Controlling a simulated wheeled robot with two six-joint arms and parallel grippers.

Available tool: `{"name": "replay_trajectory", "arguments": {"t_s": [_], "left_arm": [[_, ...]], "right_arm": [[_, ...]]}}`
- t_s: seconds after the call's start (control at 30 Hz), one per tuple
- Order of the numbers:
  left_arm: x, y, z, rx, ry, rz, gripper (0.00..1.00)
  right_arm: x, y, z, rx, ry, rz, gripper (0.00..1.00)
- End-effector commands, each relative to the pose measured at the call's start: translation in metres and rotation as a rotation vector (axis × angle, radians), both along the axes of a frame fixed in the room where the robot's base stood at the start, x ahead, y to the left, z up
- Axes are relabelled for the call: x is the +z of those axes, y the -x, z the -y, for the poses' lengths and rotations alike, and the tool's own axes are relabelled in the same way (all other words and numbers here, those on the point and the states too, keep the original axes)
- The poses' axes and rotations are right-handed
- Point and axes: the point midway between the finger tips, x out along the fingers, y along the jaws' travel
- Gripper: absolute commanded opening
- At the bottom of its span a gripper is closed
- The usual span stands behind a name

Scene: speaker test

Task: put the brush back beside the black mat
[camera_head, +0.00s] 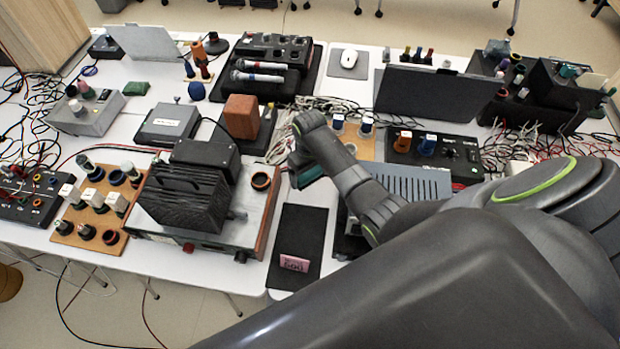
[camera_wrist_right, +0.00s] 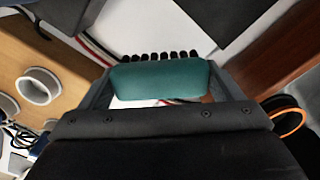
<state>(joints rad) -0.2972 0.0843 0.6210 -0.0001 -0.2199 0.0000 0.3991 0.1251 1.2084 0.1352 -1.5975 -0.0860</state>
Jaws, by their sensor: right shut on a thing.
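A green brush (camera_wrist_right: 160,79) with a row of black bristles lies across my right gripper (camera_wrist_right: 162,88) in the right wrist view. The gripper is shut on the brush's body, with one finger at each end. In the head view, my right gripper (camera_head: 304,170) is largely hidden by my own arm, and a bit of green shows there. The black mat (camera_head: 302,225) lies flat on the white table below it in the picture, with a pink block (camera_head: 294,263) near its front end. My left gripper is not in view.
A power unit with wooden sides (camera_head: 258,205) and a black finned block (camera_head: 182,195) stands left of the mat. A grey vented box (camera_head: 410,182) is to the right, partly behind my arm. Cables (camera_head: 350,110) lie behind. A narrow white table strip shows beside the mat.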

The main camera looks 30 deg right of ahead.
Motion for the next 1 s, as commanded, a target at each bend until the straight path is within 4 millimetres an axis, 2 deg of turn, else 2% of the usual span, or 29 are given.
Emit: {"name": "replay_trajectory", "arguments": {"t_s": [0.3, 0.73, 0.77, 0.8, 0.87, 1.0], "left_arm": [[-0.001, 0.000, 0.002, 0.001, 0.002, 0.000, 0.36], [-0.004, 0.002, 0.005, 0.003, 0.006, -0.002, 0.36], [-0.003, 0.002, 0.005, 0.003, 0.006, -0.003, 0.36], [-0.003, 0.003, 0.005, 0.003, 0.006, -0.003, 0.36], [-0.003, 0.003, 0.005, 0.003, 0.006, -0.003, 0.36], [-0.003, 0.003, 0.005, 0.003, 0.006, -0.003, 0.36]], "right_arm": [[-0.036, 0.000, -0.001, 0.001, 0.000, -0.002, 0.61], [-0.043, 0.000, 0.000, 0.001, 0.000, 0.000, 0.61], [-0.043, 0.000, 0.000, 0.001, 0.000, -0.001, 0.87], [-0.042, 0.000, 0.000, 0.001, 0.000, 0.000, 0.92], [-0.042, 0.000, 0.000, 0.001, 0.000, -0.001, 1.00], [-0.042, 0.000, 0.000, 0.001, 0.000, 0.000, 1.00]]}}
